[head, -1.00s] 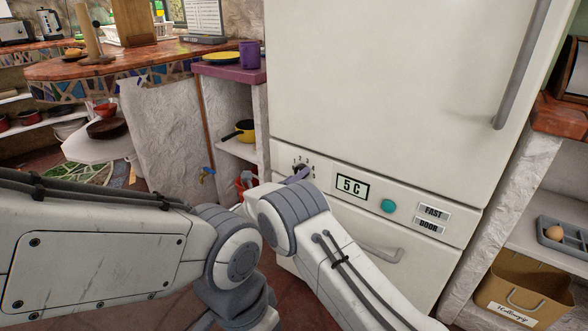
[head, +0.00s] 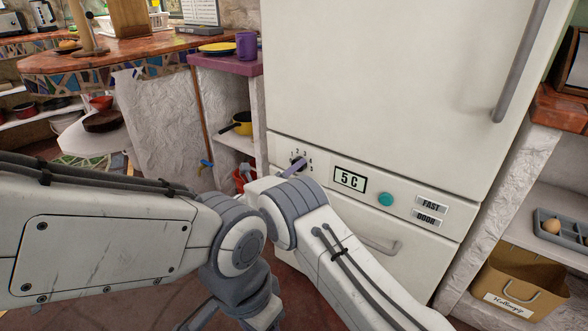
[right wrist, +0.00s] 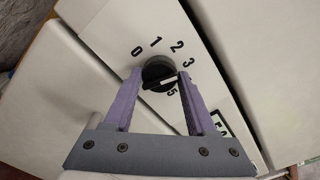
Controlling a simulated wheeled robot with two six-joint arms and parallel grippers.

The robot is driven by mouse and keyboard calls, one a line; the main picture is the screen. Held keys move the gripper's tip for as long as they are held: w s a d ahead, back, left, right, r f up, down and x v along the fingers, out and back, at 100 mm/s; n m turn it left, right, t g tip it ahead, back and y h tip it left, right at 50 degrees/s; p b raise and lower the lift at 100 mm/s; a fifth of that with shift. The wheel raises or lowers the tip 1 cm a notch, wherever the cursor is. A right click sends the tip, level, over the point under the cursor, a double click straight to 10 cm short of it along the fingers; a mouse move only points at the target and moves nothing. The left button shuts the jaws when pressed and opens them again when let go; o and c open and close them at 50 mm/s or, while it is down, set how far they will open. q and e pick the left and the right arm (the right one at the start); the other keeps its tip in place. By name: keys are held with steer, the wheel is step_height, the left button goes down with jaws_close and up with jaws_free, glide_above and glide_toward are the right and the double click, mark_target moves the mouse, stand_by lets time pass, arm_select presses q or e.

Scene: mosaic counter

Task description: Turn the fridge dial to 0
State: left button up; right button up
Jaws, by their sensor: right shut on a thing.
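The fridge (head: 380,80) is cream-white, with a control strip below its upper door. The dial (right wrist: 155,70) is a round black knob with a white pointer mark, ringed by numbers; 0, 1, 2, 3 and 5 are readable in the right wrist view. The mark points toward the right-hand finger, between 3 and 5. My right gripper (right wrist: 161,77) is shut on the dial, one purple finger on each side. In the head view the dial (head: 298,161) is partly hidden by my right gripper (head: 292,169). The display (head: 350,180) reads 5 C.
A teal button (head: 386,199) and FAST and DOOR labels lie right of the display. A drawer handle (head: 382,245) is below. A shelf with a yellow pan (head: 242,127) stands left of the fridge. A cardboard box (head: 515,289) is at the lower right.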

steer(key=n+p, duration=0.1)
steer(key=n, duration=0.6)
steer(key=n+p, duration=0.2)
steer(key=n, duration=0.6)
steer(key=n+p, duration=0.1)
steer(key=n, duration=0.7)
steer(key=shift+a+f, duration=0.15)
steer(key=shift+f, duration=0.1)
steer(key=shift+s+n, duration=0.1)
steer(key=shift+n, duration=0.2)
steer(key=o, duration=1.4)
steer(key=shift+r, duration=0.1)
